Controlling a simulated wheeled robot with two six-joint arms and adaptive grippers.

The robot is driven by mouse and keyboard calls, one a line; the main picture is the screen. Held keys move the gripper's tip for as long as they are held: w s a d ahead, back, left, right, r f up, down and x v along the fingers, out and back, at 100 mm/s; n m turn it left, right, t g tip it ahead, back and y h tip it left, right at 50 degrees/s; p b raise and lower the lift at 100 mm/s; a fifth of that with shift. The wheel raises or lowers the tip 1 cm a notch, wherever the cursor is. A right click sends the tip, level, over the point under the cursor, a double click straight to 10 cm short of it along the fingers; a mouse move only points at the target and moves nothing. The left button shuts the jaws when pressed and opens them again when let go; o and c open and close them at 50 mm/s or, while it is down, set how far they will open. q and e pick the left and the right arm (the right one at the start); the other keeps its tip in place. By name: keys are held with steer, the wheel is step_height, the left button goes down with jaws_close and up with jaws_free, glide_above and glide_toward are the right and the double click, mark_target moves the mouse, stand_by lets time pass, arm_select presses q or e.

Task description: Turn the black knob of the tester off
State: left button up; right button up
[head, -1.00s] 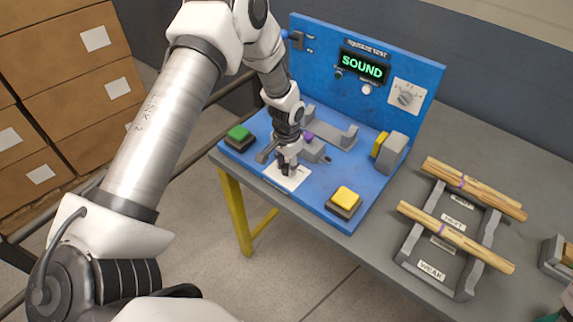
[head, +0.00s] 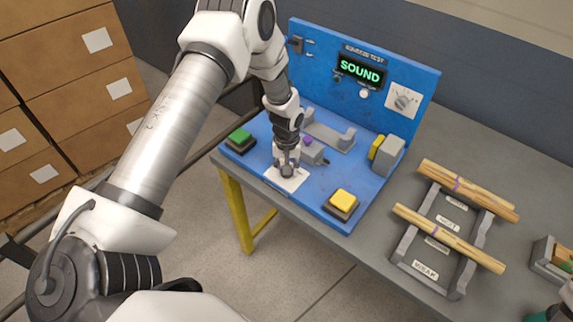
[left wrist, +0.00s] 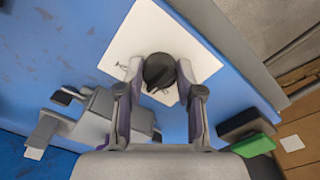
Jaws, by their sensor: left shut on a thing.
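The tester is a blue bench unit (head: 325,200) with a green lit display reading SOUND (head: 361,71) on its upright panel. The black knob (left wrist: 159,70) sits on a white label plate (head: 291,182) at the tester's front edge. My left gripper (head: 287,170) points down over that plate. In the left wrist view its two fingers (left wrist: 160,76) are on either side of the knob, shut on it. The knob's pointer and most of its markings are hidden.
A green button (head: 240,136) is left of my left gripper, a yellow button (head: 343,201) to the right.

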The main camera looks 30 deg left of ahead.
arm_select(q)
steer(key=n+p, duration=0.3)
steer(key=n, duration=0.2)
steer(key=shift+r+n, duration=0.15)
steer(key=shift+n, duration=0.15)
steer(key=shift+n+p, duration=1)
steer(key=shift+n, duration=0.9)
steer(key=shift+f, duration=0.2)
steer(key=o, duration=1.1)
steer(key=shift+o, duration=0.2)
steer(key=shift+w, duration=0.1)
steer(key=shift+a, duration=0.1)
